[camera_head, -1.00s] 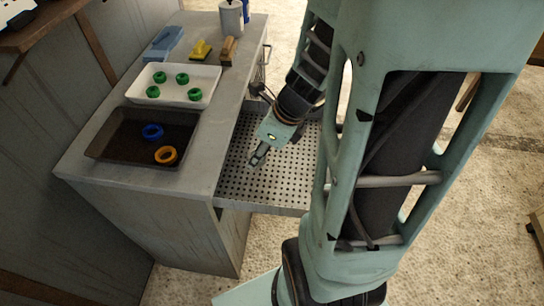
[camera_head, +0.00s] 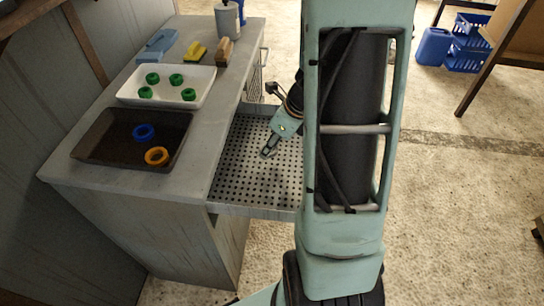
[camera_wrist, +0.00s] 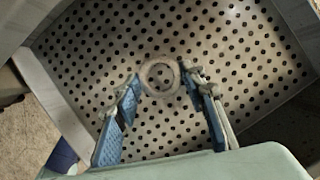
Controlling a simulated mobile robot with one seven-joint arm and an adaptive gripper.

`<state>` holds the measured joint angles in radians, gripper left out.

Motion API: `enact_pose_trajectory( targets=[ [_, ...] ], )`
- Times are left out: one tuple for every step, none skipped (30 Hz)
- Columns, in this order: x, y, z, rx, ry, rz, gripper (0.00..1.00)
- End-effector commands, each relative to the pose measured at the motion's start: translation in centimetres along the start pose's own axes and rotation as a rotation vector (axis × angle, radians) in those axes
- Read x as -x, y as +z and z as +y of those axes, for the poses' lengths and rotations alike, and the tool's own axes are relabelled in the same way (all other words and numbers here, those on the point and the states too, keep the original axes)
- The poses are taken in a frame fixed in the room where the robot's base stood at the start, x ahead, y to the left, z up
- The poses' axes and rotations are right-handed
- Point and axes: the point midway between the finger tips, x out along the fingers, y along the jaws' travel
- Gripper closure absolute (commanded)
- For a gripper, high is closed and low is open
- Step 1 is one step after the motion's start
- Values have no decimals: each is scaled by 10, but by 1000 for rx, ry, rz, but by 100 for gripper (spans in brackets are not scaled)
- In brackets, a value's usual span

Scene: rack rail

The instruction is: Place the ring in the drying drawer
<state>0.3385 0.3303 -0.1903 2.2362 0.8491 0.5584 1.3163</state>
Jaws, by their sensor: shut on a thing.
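The drying drawer (camera_head: 228,190) is a perforated metal tray pulled out from the right side of the counter; my arm covers its right part. My gripper (camera_head: 268,152) is over this drawer, pointing down. In the wrist view my gripper (camera_wrist: 162,76) has its blue-padded fingers on both sides of a pale grey ring (camera_wrist: 160,91), shut on it at the fingertips. The perforated drawer floor (camera_wrist: 240,90) is below the ring; I cannot tell the exact height between them. The ring is too small to make out in the head view.
A dark tray (camera_head: 95,150) on the counter holds a blue ring (camera_head: 144,132) and an orange ring (camera_head: 156,156). A white tray (camera_head: 165,103) behind it holds several green rings. Brushes and a canister (camera_head: 228,20) stand at the back. The drawer floor looks clear.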

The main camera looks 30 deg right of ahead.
Motion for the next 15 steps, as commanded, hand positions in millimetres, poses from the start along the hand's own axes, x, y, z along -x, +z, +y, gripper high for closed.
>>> enact_pose_trajectory(
  targets=[
    [-9, -3, -5, -1, -1, 0, 86],
    [-10, -4, -6, -1, 0, 0, 86],
    [-11, -4, -8, -1, 0, 0, 86],
    [-12, -4, -9, -1, 0, 0, 86],
    [-12, -4, -10, -1, 0, -1, 86],
    [-13, -4, -11, -1, 0, -1, 86],
    [-13, -4, -12, -1, 0, -1, 86],
    [-15, -4, -12, -1, 0, -1, 86],
    [-17, -5, -14, -1, 0, -1, 86],
    [-20, -6, -16, -2, 0, 0, 86],
    [-23, -7, -18, -2, 0, 0, 86],
    [-28, -9, -19, -2, 0, 0, 86],
    [-31, -10, -19, -1, 0, 0, 86],
    [-34, -11, -18, -1, 0, 0, 86],
    [-39, -13, -18, -2, 0, -1, 86]
  ],
)
